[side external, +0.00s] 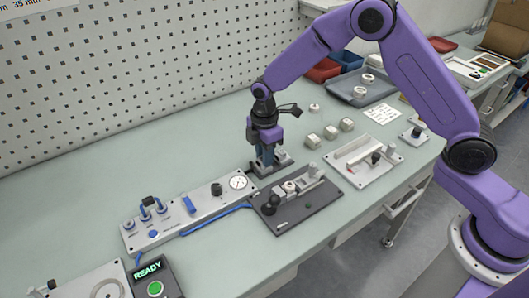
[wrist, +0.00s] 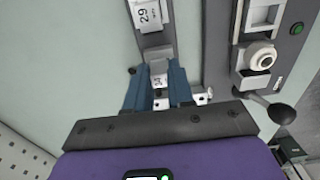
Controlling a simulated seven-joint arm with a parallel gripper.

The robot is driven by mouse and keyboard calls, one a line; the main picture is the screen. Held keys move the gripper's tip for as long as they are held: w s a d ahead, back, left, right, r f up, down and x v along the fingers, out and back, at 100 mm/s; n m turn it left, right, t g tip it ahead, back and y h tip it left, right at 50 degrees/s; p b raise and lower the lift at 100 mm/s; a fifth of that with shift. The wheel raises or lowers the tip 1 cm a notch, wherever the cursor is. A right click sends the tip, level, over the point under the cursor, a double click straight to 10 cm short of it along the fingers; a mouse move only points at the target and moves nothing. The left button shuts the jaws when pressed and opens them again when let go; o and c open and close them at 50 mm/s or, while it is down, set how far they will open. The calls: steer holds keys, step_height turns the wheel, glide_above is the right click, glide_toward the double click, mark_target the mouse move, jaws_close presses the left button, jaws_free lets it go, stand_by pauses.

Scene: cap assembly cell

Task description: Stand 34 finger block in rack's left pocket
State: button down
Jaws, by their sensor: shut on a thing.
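My gripper (side external: 265,160) points down over the small dark rack (side external: 283,168) at the middle of the bench. In the wrist view its two blue fingers (wrist: 158,84) are shut on a pale block (wrist: 158,79) whose label seems to read 34. The held block is at the rack's near end in that view; whether it rests on the pocket floor is hidden. Another pale block, labelled 29 (wrist: 149,14), stands at the rack's other end. A bare strip of the rack (wrist: 157,52) shows between the two blocks.
A dark fixture (side external: 322,205) with a clamp lever and black knob (wrist: 279,108) stands close beside the rack. A grey valve panel (side external: 170,229) with a gauge and blue hose is on the other side.

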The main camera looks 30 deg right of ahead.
steer(key=shift+f, duration=0.4)
stand_by(0.3)
steer(key=c, duration=0.9)
jaws_free()
step_height(320, 180, up, 18)
steer(key=f, duration=0.1)
steer(key=s+d+m, duration=0.2)
steer(key=s+d, duration=0.4)
steer(key=s, duration=1.1)
steer(key=s+d+f+m, duration=0.1)
steer(key=s+d+m, duration=0.2)
steer(key=s, duration=1.4)
steer(key=d, duration=0.4)
steer(key=shift+f, duration=0.2)
